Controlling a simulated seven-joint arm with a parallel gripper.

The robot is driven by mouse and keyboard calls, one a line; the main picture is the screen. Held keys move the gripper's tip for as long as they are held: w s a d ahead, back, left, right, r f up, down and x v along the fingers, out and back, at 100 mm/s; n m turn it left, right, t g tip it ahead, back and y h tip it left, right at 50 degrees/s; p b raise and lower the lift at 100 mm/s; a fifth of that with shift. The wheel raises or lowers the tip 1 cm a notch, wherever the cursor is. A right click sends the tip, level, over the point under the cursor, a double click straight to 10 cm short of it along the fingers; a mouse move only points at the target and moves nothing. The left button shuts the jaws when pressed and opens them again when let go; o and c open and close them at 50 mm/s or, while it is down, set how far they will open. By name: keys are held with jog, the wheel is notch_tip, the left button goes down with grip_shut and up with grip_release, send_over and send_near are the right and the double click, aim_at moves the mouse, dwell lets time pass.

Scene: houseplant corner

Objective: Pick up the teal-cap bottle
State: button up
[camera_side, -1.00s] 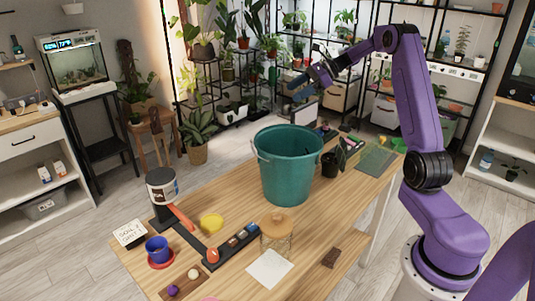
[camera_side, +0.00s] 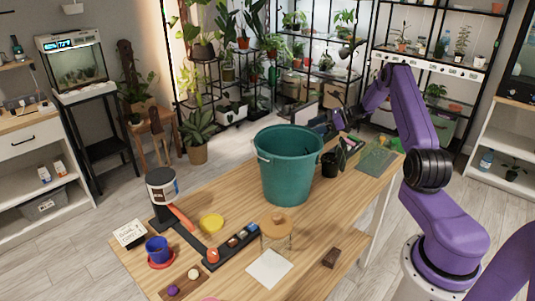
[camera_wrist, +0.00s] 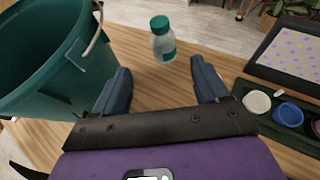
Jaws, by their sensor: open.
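The teal-cap bottle (camera_wrist: 162,38) stands upright on the wooden table in the wrist view. It has a clear body with a teal band low down. My gripper (camera_wrist: 163,82) is open, with its blue fingers spread wide. The bottle is beyond the fingertips, roughly centred between them, and nothing touches it. In the side view my gripper (camera_side: 334,118) is low behind the large teal bucket (camera_side: 288,178), and I cannot make out the bottle there.
The bucket (camera_wrist: 45,62) stands close on the left in the wrist view, its handle near the left finger. A dark tray (camera_wrist: 262,92) with a dotted panel and round lids lies to the right. A dark pot (camera_side: 330,165) stands right of the bucket in the side view.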

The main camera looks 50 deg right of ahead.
jog(key=shift+r+x, duration=0.15)
jog(key=shift+x, duration=4.2)
jog(key=shift+r+x, duration=0.15)
jog(key=shift+x, duration=4.2)
jog(key=shift+w, duration=0.2)
jog(key=shift+c, duration=0.3)
grip_shut()
